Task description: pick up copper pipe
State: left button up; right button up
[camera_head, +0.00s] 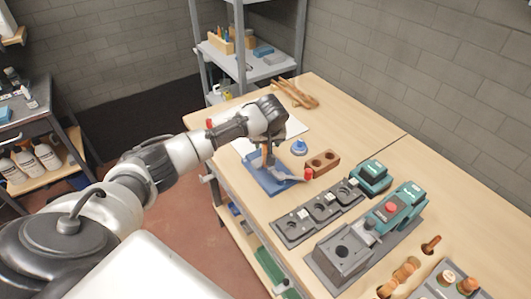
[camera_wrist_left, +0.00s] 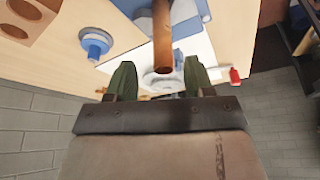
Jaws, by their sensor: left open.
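The copper pipe (camera_wrist_left: 163,35) shows in the left wrist view as a brown-orange tube coming in from the top edge. Its near end lies between the two green fingers of my left gripper (camera_wrist_left: 159,75), with a gap on each side. In the head view, a short piece of the pipe (camera_head: 268,159) shows below my left gripper (camera_head: 268,142), over the blue tray (camera_head: 275,184). The gripper is open, pointing down at the workbench. Its fingers partly hide the pipe in the head view. My right gripper is not in view.
A blue-and-white round item (camera_head: 299,147) and a wooden block with holes (camera_head: 323,162) stand right of the tray. Dark fixtures (camera_head: 320,207) and a green machine (camera_head: 395,205) fill the bench's nearer right part. The bench's far part is mostly clear, with wooden pieces (camera_head: 297,93).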

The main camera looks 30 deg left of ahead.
pick_arm(q)
jog(key=shift+x, duration=1.9)
jog(key=shift+s+a, duration=0.1)
jog(key=shift+s, duration=0.05)
grip_shut()
jog(key=shift+r, duration=0.1)
jog(key=shift+r, duration=0.6)
notch_tip(320, 180, up, 3)
jog(key=shift+f+b, duration=0.1)
jog(key=shift+b, duration=0.5)
jog(key=s+d+r+b, duration=0.1)
jog(key=d+r+b, duration=0.1)
jog(key=d+r, duration=0.5)
jog(key=shift+s+d, duration=0.3)
jog(key=shift+d, duration=2)
jog(key=shift+s+f, duration=0.1)
